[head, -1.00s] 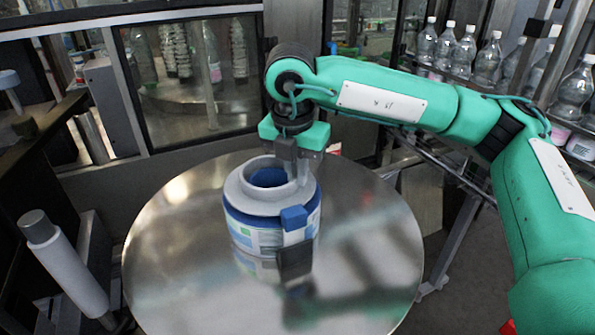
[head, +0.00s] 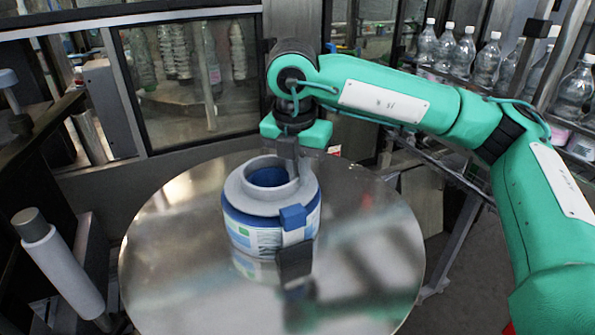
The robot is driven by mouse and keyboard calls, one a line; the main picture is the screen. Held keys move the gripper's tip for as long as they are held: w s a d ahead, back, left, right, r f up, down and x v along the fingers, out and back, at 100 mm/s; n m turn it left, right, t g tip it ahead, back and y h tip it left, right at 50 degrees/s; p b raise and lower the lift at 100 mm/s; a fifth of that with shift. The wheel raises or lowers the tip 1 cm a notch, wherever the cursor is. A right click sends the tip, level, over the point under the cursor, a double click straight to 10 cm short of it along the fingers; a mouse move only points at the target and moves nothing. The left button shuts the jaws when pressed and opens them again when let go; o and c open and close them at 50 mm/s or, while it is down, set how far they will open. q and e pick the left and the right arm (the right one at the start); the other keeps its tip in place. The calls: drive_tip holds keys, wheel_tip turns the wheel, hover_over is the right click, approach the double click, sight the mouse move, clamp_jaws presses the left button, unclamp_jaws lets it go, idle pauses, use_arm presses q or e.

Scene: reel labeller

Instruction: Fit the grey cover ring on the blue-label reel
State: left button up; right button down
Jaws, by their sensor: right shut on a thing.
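The blue-label reel (head: 252,240) stands upright on the round shiny metal table. It has a blue rim and a blue, white and green label. The grey cover ring (head: 243,199) sits on top of the reel, around its blue centre, and looks level. I cannot tell whether it is fully seated. My right gripper (head: 292,172) points down from above and is shut on the ring at its back right side. A blue block (head: 293,216) and a dark piece (head: 295,262) show at the reel's front right. My left gripper is not in view.
The round metal table (head: 370,250) is clear around the reel. A white roller (head: 62,270) stands at the left. A glass-fronted machine (head: 190,70) is behind, and several clear bottles (head: 465,52) stand on a rack at the back right.

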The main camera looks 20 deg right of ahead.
drive_tip(key=c, duration=1.4)
unclamp_jaws()
drive_tip(key=shift+c, duration=0.2)
wheel_tip(320, 180, up, 14)
drive_tip(key=s+a+b, duration=0.1)
drive_tip(key=b, duration=0.1)
drive_tip(key=shift+f, duration=0.15)
drive_tip(key=shift+s+a, duration=0.1)
